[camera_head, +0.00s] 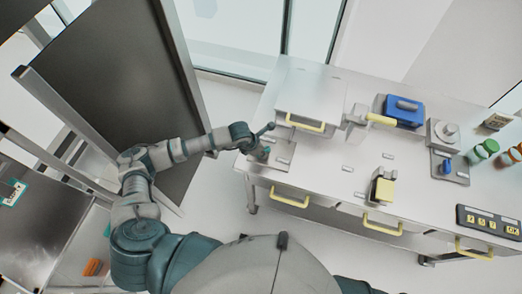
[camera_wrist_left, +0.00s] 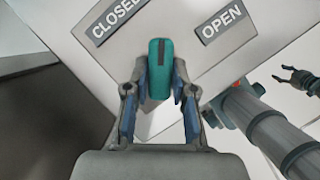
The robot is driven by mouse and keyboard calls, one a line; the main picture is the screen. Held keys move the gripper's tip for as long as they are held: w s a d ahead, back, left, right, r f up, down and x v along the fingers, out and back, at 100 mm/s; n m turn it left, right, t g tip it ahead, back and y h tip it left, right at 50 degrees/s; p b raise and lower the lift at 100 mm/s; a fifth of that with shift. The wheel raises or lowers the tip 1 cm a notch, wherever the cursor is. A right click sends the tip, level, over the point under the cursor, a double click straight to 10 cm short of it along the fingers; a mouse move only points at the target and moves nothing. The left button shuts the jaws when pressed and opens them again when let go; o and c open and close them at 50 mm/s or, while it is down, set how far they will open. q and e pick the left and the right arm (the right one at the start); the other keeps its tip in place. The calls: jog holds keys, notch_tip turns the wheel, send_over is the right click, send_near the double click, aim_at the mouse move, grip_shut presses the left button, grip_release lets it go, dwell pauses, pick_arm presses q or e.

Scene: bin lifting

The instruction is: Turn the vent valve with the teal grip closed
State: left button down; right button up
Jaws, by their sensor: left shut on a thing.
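The vent valve's teal grip (camera_wrist_left: 160,72) shows in the left wrist view on a pale plate (camera_wrist_left: 185,45). It points up the picture between a CLOSED label (camera_wrist_left: 116,16) on the left and an OPEN label (camera_wrist_left: 222,22) on the right. My left gripper (camera_wrist_left: 158,98) is shut on the teal grip, with a finger on each side. In the head view, my left gripper (camera_head: 264,141) is at the bench's left end, and largely hides the valve. A gripper, seemingly my right one (camera_wrist_left: 298,80), shows small in the left wrist view with its fingers apart.
The grey bench (camera_head: 330,150) has yellow-handled drawers (camera_head: 380,222). It carries a lidded box (camera_head: 312,92), a blue block (camera_head: 404,110), a yellow-topped block (camera_head: 384,188), a blue knob (camera_head: 447,167) and a button panel (camera_head: 490,222). A dark panel (camera_head: 125,80) stands left of my arm.

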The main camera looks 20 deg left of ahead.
pick_arm(q)
jog(key=n+t+y+b, duration=0.1)
jog(key=n, duration=0.3)
jog(key=shift+d+n+b, duration=0.1)
jog(key=shift+n+b, duration=0.2)
jog(key=shift+b, duration=0.05)
jog(key=shift+w+r+n+y+b, duration=0.1)
jog(key=shift+n+y+b, duration=0.65)
jog(key=shift+n, duration=0.85)
jog(key=shift+y, duration=0.25)
jog(key=c, duration=1.2)
grip_release()
jog(key=shift+o, duration=1.2)
